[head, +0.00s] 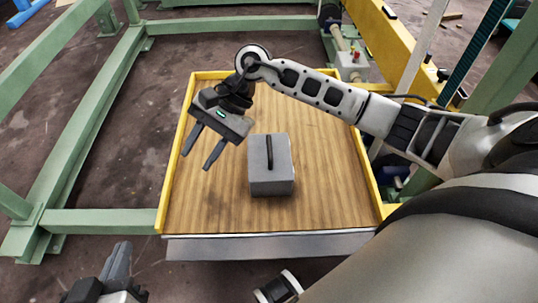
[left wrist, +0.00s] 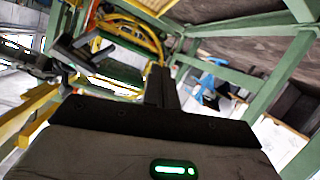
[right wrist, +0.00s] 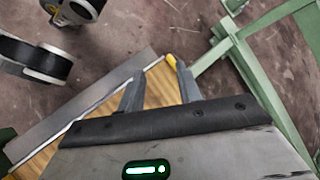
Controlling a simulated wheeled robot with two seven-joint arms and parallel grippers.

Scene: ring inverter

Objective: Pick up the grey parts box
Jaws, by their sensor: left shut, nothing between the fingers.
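The grey parts box (head: 284,182) sits upright on the wooden table top (head: 325,140), a little right of its middle. It has a dark bar handle (head: 269,152) on its top. My right gripper (head: 194,161) is over the left part of the table, left of the box and apart from it. Its two fingers are spread with nothing between them, and it also shows open in the right wrist view (right wrist: 160,84). My left gripper (head: 119,258) is low at the front left, off the table. Its fingers are together and empty, as in the left wrist view (left wrist: 160,86). The box does not show in either wrist view.
A raised yellow rim (head: 176,150) edges the table at the left, back and right. The front edge (head: 270,245) is a grey metal strip. Green frame beams (head: 85,130) stand at the left. A yellow beam (head: 395,50) is at the back right. The table around the box is bare.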

